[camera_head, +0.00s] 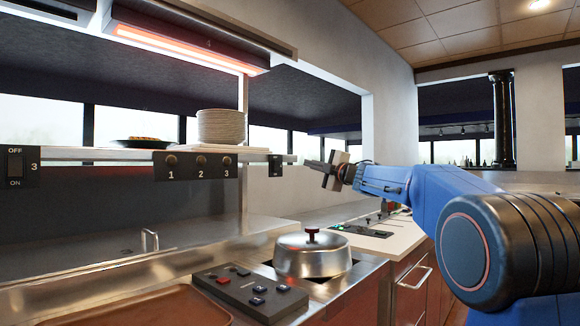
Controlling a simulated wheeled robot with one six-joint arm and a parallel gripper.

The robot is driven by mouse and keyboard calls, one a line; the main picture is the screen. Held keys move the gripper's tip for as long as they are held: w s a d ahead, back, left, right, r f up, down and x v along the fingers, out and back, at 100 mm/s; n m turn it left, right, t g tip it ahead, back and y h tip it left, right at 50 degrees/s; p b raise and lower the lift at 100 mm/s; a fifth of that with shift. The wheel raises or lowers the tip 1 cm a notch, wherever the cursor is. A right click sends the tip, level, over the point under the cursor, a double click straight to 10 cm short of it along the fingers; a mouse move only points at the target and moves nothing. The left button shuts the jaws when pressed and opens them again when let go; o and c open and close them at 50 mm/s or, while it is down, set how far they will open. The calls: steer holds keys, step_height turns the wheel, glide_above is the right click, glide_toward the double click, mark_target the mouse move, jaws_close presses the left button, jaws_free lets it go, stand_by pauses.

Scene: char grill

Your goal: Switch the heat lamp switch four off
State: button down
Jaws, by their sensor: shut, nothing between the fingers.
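A small black switch box (275,165) hangs at the right end of the pass shelf; its marking is too small to read, and I cannot tell its switch position. The heat lamp (190,50) above glows orange-red. A switch box marked 3 (16,167), with OFF above and ON below, is at the far left. My gripper (318,172) is shut and empty, to the right of the small switch box. It points left toward the box, with a visible gap between them in the picture.
The shelf (100,154) holds stacked plates (221,127) and a plate of food (144,141). Knobs marked 1, 2, 3 (197,166) are on its front edge. Below are a domed metal lid (312,258), a black button panel (249,292) and a brown tray (150,309).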

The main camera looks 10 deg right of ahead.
mark_target(277, 163)
steer(key=shift+w+d+f+n+g+y, duration=0.15)
steer(key=shift+w+f+n+g+y, duration=0.15)
steer(key=shift+w+n+g+y, duration=0.25)
steer(key=shift+w+d+f+n+g+y, duration=0.15)
steer(key=shift+w+f+n+g+y, duration=0.15)
steer(key=shift+w+n, duration=0.45)
steer(key=shift+w+d+f+n+g+y, duration=0.15)
steer(key=shift+w+f+n+g+y, duration=0.15)
steer(key=shift+w+n+g+y, duration=0.3)
steer(key=shift+s, duration=0.1)
steer(key=x, duration=1.3)
steer(key=shift+w+r, duration=0.1)
steer(key=shift+w, duration=0.25)
steer(key=shift+w+a, duration=0.1)
steer(key=shift+a, duration=0.05)
